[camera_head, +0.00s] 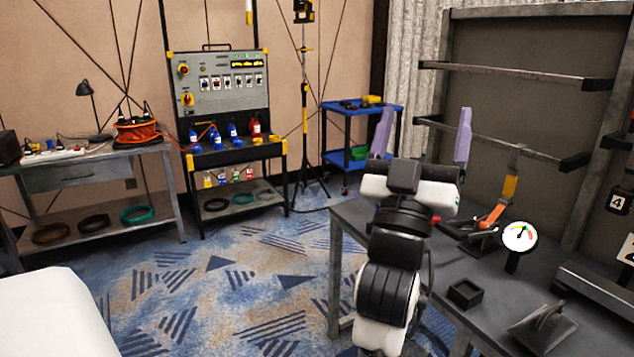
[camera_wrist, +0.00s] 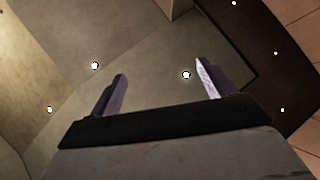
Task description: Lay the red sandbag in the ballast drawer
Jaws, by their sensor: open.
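My gripper (camera_head: 423,115) points upward in the head view, its two lilac fingers wide apart with nothing between them. In the wrist view, the open fingers (camera_wrist: 161,72) stand against the ceiling. I cannot make out the red sandbag for certain. A small red thing (camera_head: 449,229) lies on the dark workbench just right of my wrist, partly hidden, and I cannot tell what it is. I see no drawer that is clearly the ballast drawer. A grey bench at the left has a closed drawer front (camera_head: 75,176).
The dark workbench (camera_head: 455,285) holds an orange-handled clamp (camera_head: 491,216), a round gauge (camera_head: 519,237), a small black tray (camera_head: 465,293) and a dark plate-like tool (camera_head: 542,328). A metal rack (camera_head: 500,75) stands behind. A blue cart (camera_head: 361,108) and control panel (camera_head: 222,82) stand farther back. Carpet between is clear.

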